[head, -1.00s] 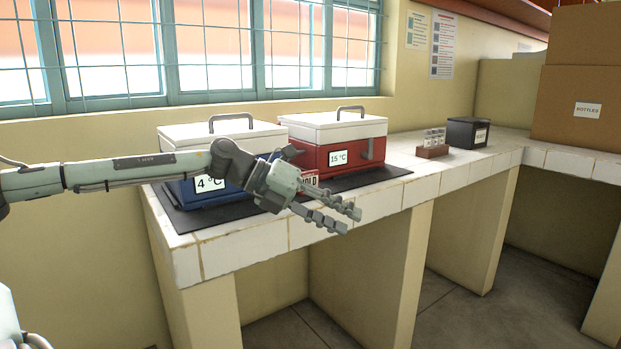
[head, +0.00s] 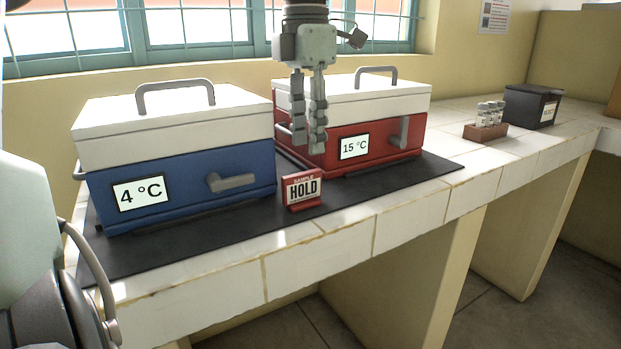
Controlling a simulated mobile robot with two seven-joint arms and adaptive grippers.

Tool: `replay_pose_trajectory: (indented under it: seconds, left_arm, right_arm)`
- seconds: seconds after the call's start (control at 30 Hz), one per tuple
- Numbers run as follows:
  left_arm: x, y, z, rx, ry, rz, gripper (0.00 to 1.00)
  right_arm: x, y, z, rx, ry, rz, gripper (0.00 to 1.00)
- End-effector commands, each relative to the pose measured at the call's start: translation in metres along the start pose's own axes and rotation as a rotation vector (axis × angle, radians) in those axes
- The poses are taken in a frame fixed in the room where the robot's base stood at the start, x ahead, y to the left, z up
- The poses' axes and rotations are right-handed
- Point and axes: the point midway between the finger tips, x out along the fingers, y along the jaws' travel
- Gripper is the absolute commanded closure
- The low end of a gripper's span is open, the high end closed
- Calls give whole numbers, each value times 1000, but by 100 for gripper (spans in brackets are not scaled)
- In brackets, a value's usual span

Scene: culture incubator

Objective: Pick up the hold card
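The hold card (head: 302,189) is a small white and red sign reading "SAMPLE HOLD" on a red base. It stands upright on the dark mat near its front edge, between the blue and red boxes. My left gripper (head: 308,150) hangs from the top of the view with its fingers pointing down, above the card in the picture and in front of the red box. Its two fingers are apart with nothing between them. It does not touch the card. My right gripper is out of view.
A blue 4 °C box (head: 188,180) and a red 15 °C box (head: 375,143), both with white lids, stand on the black mat (head: 170,245). A vial rack (head: 485,132) and a black bin (head: 530,106) are farther right. The tiled counter (head: 430,200) is clear between.

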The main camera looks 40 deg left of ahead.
Motion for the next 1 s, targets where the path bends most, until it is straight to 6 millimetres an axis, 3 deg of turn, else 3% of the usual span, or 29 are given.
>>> replay_pose_trajectory:
  seconds: [0.17, 0.63, 0.93, 1.0]
  left_arm:
    - [12, 0, -3, 1, 12, 10, 66]
    - [71, -2, -14, 0, 9, 8, 66]
    - [76, -2, -14, -1, 8, 9, 66]
    - [76, -2, -14, -1, 8, 10, 74]
  right_arm:
    - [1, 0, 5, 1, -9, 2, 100]
    - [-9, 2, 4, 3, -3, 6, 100]
    - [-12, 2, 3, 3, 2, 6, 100]
    - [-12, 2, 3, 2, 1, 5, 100]
